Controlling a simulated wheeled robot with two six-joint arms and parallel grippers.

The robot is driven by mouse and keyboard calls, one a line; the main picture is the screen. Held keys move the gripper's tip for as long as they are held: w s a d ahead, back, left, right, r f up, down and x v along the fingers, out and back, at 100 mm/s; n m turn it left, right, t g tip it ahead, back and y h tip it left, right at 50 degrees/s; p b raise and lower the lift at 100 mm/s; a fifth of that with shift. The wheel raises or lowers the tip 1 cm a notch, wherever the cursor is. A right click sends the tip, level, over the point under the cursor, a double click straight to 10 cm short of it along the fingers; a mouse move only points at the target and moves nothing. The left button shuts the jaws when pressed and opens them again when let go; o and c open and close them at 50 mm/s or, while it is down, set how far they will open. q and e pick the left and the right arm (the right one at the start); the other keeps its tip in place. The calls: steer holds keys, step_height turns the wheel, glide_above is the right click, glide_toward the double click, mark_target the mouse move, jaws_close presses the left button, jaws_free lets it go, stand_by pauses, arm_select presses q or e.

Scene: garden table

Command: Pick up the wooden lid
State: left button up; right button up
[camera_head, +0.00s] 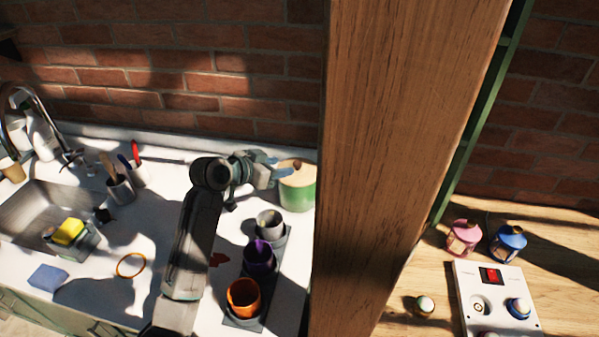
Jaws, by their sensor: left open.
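The wooden lid (299,168) sits on top of a green pot (297,194) at the back of the white counter, beside the wooden post. It is a light round disc with a small dark knob. My left gripper (282,169) reaches in from the left at the height of the lid, its fingers open and close to the knob. I cannot tell whether a finger touches the knob. My right gripper is out of view.
A thick wooden post (400,150) stands just right of the pot. A sink (45,215) is at left. Right of the post, a wooden table (560,240) holds small lanterns and a switch panel.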

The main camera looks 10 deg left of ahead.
mark_target(297, 163)
arm_select(q)
steer(key=x, duration=0.3)
steer(key=shift+p, duration=0.3)
steer(key=p+x, duration=0.3)
steer(key=x, duration=0.1)
steer(key=shift+w+d+r, duration=0.1)
steer(key=shift+w+d, duration=0.05)
steer(key=shift+w, duration=0.1)
steer(key=shift+w+d+f, duration=0.15)
steer(key=shift+w+f, duration=0.1)
steer(key=shift+f, duration=0.05)
jaws_close()
